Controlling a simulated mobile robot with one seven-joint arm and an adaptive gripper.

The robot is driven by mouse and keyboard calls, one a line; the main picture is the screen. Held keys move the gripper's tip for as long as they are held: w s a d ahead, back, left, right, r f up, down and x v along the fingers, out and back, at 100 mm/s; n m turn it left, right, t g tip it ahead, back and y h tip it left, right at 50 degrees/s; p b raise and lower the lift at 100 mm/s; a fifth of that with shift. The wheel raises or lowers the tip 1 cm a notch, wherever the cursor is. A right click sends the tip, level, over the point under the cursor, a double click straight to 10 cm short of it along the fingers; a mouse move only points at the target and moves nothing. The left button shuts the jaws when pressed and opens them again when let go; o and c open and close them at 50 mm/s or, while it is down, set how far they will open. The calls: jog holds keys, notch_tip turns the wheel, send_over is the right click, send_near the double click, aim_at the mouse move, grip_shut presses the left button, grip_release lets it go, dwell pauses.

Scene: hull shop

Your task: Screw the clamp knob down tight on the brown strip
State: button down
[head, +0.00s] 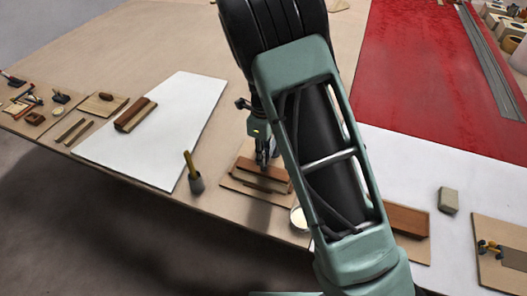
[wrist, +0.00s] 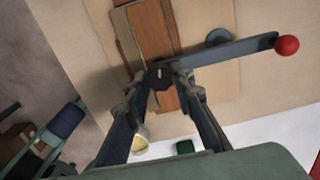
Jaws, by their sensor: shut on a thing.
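My gripper (wrist: 162,82) points down over a small board and is shut on the dark clamp knob (wrist: 160,72), which sits between its fingertips. In the head view my gripper (head: 263,162) is over the same board, partly hidden by my arm. The brown strip (wrist: 152,30) lies on the tan board (wrist: 205,85) beneath the knob, running away from it. In the head view the brown strip (head: 268,169) shows beside my fingers. How closely the knob presses on the strip is hidden.
A grey bar ending in a red ball (wrist: 287,45) reaches right from the knob, beside a round grey piece (wrist: 218,37). A cup with a yellow-handled tool (head: 195,182) stands left of the board. A pale round dish (head: 299,217) is close on the right.

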jog(key=shift+m, duration=0.3)
jog(key=c, duration=1.7)
grip_release()
jog(key=shift+o, duration=0.2)
notch_tip(320, 180, up, 12)
jog(key=shift+d, duration=0.1)
